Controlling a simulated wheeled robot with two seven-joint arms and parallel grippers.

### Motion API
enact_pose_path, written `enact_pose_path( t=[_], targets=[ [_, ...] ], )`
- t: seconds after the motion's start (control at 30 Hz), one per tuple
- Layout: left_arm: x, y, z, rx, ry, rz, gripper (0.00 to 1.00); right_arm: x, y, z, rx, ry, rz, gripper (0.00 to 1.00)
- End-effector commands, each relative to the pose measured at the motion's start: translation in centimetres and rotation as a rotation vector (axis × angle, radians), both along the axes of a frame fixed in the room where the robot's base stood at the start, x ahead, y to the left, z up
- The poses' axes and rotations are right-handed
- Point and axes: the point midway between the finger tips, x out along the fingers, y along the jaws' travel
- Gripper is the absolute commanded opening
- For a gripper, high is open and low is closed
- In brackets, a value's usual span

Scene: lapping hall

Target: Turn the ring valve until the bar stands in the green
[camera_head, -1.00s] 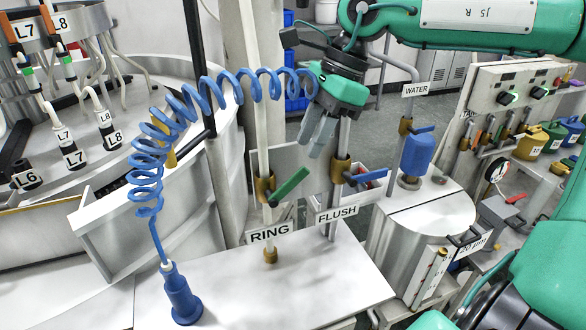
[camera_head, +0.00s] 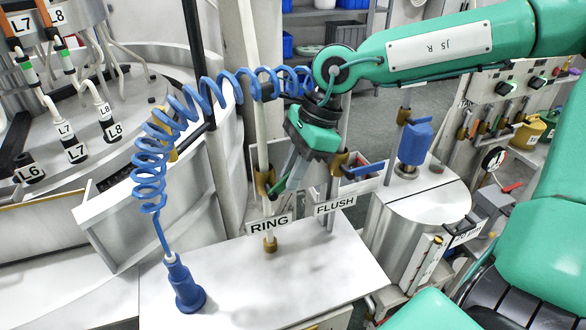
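The ring valve has a brass body (camera_head: 265,182) on a pale upright pipe, above the white RING sign (camera_head: 269,224). Its green lever is largely hidden by my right gripper; only a little green shows beside the fingers. My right gripper (camera_head: 287,184) comes down from the upper right, its grey fingers pointing down and left at the lever. The fingers overlap the lever in the picture; whether they touch or grip it cannot be told. A small round gauge (camera_head: 495,158) stands at the right; its reading is too small to tell. My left gripper is out of view.
The flush valve's blue lever (camera_head: 362,170) is close on the right, above the FLUSH sign (camera_head: 335,204). A coiled blue hose (camera_head: 150,150) hangs at the left, ending in a blue nozzle (camera_head: 184,287) on the white tabletop (camera_head: 250,300). The tabletop's middle is clear.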

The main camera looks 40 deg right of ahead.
Motion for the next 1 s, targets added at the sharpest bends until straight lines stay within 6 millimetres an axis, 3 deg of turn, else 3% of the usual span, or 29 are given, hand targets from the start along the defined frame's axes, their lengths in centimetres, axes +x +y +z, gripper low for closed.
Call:
enact_pose_path(
  t=[0.07,0.37,0.67,0.97,1.0],
  targets=[
    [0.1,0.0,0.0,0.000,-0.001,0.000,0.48,0.0,0.0,0.0,0.000,0.000,0.000,0.00],
    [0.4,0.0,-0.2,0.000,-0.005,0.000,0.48,0.0,0.0,0.0,-0.007,0.000,0.001,0.00],
    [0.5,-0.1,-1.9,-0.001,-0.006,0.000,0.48,0.0,-0.3,0.2,-0.116,0.026,0.001,0.00],
    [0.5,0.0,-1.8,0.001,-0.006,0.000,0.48,-0.1,-0.4,0.5,-0.127,0.031,0.000,0.00],
    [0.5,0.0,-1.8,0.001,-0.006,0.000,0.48,-0.1,-0.4,0.5,-0.127,0.031,0.000,0.11]
  ],
)
